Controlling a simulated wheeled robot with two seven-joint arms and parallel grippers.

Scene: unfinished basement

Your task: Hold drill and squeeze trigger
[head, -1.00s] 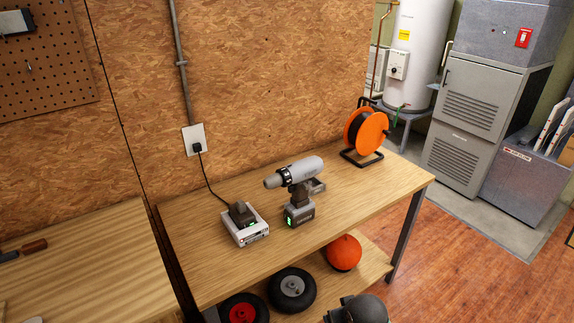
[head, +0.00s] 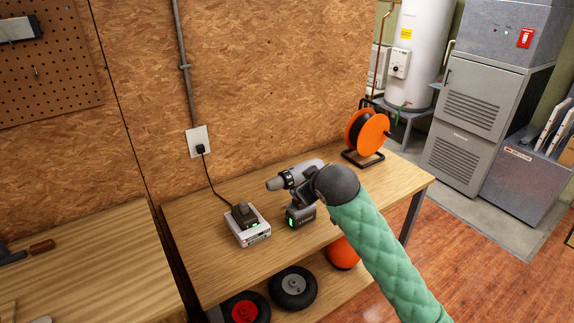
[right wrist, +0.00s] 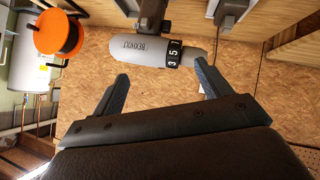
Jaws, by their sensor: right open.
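The grey and black cordless drill (head: 300,215) stands upright on its battery on the wooden workbench, its chuck toward the left. My right wrist covers the rear of its body and part of its handle in the head view. In the right wrist view, the drill's grey body (right wrist: 140,50) appears upside down just beyond my right gripper (right wrist: 163,82). That gripper is open and empty, its two fingers spread wide, with the drill body ahead of the gap. I cannot tell whether a finger touches it. The trigger is not clearly seen. My left gripper is not in view.
A battery charger (head: 247,227) sits left of the drill, its cord running to a wall outlet (head: 198,141). An orange cord reel (head: 365,132) stands at the bench's far right end. Wheels (head: 293,288) and an orange round object (head: 342,253) lie on the lower shelf.

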